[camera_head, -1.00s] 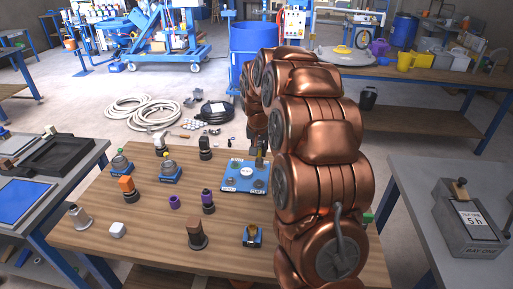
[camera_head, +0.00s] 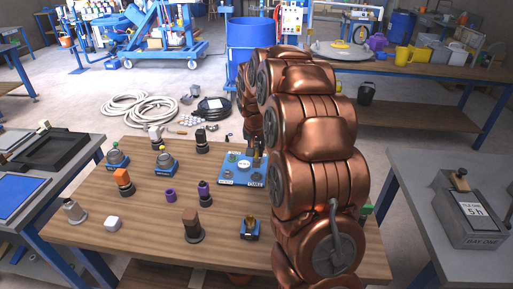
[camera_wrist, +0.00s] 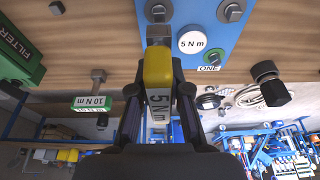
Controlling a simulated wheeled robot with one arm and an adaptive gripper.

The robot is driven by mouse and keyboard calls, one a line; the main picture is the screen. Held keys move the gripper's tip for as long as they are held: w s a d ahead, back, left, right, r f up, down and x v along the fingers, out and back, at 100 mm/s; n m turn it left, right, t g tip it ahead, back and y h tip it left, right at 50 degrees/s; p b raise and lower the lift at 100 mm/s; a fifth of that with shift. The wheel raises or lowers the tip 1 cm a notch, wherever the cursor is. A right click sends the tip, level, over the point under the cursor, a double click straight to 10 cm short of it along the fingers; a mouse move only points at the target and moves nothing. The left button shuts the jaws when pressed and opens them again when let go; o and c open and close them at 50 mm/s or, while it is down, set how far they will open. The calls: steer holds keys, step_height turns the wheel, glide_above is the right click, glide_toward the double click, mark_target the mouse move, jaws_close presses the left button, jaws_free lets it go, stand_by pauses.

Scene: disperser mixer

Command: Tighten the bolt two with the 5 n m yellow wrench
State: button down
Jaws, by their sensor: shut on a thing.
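My gripper (camera_wrist: 158,95) is shut on the yellow wrench (camera_wrist: 158,72), whose grip reads "5 N m". In the wrist view the wrench's grey metal head (camera_wrist: 157,34) points at a bolt (camera_wrist: 158,12) on the blue plate. I cannot tell whether head and bolt touch. The blue plate (camera_wrist: 228,45) has a white "5 N m" disc, another bolt (camera_wrist: 233,12) and a green-ringed bolt (camera_wrist: 208,74) beside the label "ONE". In the head view the plate (camera_head: 228,179) lies at the table's back right; my arm hides most of my gripper there.
A black knobbed part (camera_wrist: 268,80) is at right. Several small parts stand on the wooden table (camera_head: 140,207), left of the plate.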

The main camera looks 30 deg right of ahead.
mark_target(256, 160)
steer(key=shift+f+b, duration=0.45)
steer(key=shift+f, duration=0.7)
steer(key=shift+b, duration=0.8)
stand_by(1.0)
steer(key=shift+f+b, duration=0.55)
steer(key=shift+f, duration=0.65)
stand_by(0.3)
steer(key=c, duration=1)
jaws_free()
steer(key=shift+c, duration=0.2)
steer(key=v, duration=1.2)
steer(key=shift+s, duration=0.1)
steer(key=shift+o, duration=0.2)
